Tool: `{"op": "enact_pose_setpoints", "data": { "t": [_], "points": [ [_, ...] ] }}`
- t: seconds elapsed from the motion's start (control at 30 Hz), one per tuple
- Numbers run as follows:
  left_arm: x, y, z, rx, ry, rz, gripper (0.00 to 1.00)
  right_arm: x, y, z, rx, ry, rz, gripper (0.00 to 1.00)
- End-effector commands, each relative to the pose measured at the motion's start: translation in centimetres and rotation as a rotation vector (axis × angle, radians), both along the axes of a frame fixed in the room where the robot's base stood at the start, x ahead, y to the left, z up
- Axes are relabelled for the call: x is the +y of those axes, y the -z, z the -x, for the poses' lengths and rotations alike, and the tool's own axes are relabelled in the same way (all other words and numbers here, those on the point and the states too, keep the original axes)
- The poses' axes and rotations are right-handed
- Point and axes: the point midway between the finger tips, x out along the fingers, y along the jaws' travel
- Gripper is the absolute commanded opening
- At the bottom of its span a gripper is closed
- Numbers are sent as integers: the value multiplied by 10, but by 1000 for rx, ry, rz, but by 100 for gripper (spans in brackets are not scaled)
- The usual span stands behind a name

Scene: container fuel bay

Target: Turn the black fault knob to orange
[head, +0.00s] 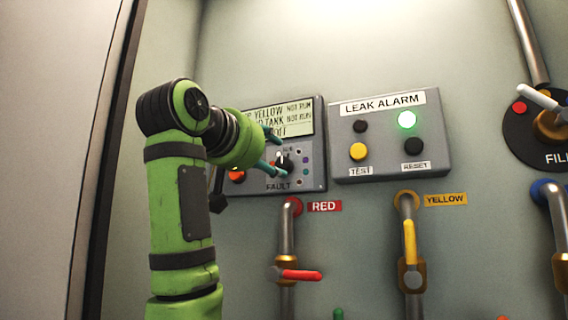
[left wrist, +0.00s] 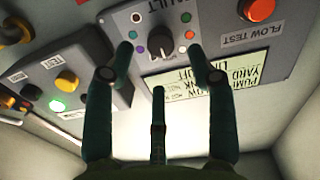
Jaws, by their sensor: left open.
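The black fault knob (head: 285,163) is on the grey panel above the FAULT label, with small coloured dots around it. It also shows in the left wrist view (left wrist: 161,43), which sees the panel upside down. The knob carries a pale pointer mark; I cannot tell which dot it points at. My left gripper (head: 275,153) is open in front of the knob. In the left wrist view its two upper fingers (left wrist: 158,62) stand on either side of the knob, with a gap to each side. My right gripper is not in view.
An orange flow test button (left wrist: 257,9) and a lit display (head: 285,117) share the panel. The leak alarm box (head: 436,165), with yellow and black buttons and a lit green lamp, is close on the right. Pipes with red (head: 301,275) and yellow (head: 410,243) handles run below.

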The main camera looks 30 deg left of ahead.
Motion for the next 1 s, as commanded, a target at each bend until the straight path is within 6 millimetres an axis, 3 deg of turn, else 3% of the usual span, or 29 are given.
{"op": "enact_pose_setpoints", "data": {
  "t": [0.1, 0.23, 0.4, 0.67, 0.8, 0.83, 1.0],
  "points": [
    [0, -2, -21, 6, 1, 0, 56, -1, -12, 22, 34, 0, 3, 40],
    [1, -2, -39, 5, 1, 0, 56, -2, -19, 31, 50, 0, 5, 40],
    [1, 0, -51, 2, 0, -1, 56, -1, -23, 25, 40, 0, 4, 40],
    [1, 0, -52, 1, 0, -1, 56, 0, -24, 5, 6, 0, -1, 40],
    [1, 0, -52, 1, 0, -1, 4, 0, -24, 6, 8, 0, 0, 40],
    [1, 0, -52, 1, 0, -1, 0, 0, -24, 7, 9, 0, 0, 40],
    [1, 1, -52, 3, 0, 0, 0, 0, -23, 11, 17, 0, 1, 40]
  ]
}}
